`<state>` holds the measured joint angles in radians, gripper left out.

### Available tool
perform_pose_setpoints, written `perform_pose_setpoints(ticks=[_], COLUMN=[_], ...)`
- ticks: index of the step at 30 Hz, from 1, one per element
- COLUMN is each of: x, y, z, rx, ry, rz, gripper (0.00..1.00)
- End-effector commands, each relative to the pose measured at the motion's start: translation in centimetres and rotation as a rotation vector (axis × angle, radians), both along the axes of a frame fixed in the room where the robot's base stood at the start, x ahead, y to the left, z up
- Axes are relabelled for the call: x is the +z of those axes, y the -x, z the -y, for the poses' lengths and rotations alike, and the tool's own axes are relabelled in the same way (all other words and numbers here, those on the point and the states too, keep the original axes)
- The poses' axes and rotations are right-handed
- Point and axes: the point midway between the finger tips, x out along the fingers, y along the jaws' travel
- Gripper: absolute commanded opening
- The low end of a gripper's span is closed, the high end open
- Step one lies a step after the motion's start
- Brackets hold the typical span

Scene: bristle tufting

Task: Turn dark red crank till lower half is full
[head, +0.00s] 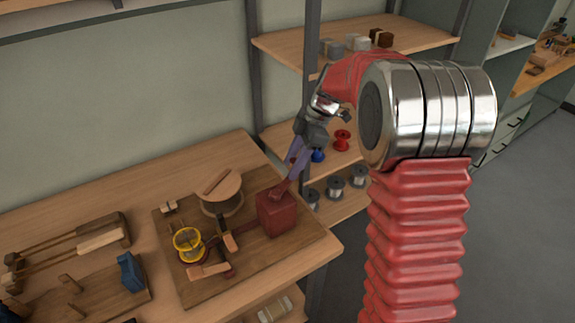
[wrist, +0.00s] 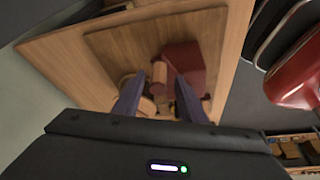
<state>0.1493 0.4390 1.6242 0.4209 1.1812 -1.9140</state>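The dark red crank box (head: 277,216) stands on the right part of a wooden board on the bench. It also shows in the wrist view (wrist: 184,60). The crank arm is mostly hidden by the fingers. A yellow-rimmed round part (head: 188,245) sits at the board's front left; its fill is too small to read.
A round wooden drum (head: 221,194) stands behind on the board (head: 181,290). Wooden pieces (head: 210,270) lie near the yellow part. A blue block (head: 130,272) and a wooden frame are at left. Shelves with spools (head: 334,188) stand at the right, beyond the bench edge.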

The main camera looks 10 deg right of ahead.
Motion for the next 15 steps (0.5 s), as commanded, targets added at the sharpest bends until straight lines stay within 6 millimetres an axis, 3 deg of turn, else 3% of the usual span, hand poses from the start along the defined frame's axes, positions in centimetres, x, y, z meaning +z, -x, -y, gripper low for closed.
perform_pose_setpoints(ticks=[8,15], x=[1.5,4.9], y=[-0.1,-0.1], z=[0.7,2.1], rx=[-0.002,-0.002], ry=[0.001,0.001], rz=[0.005,0.005], gripper=[0.38,0.38])
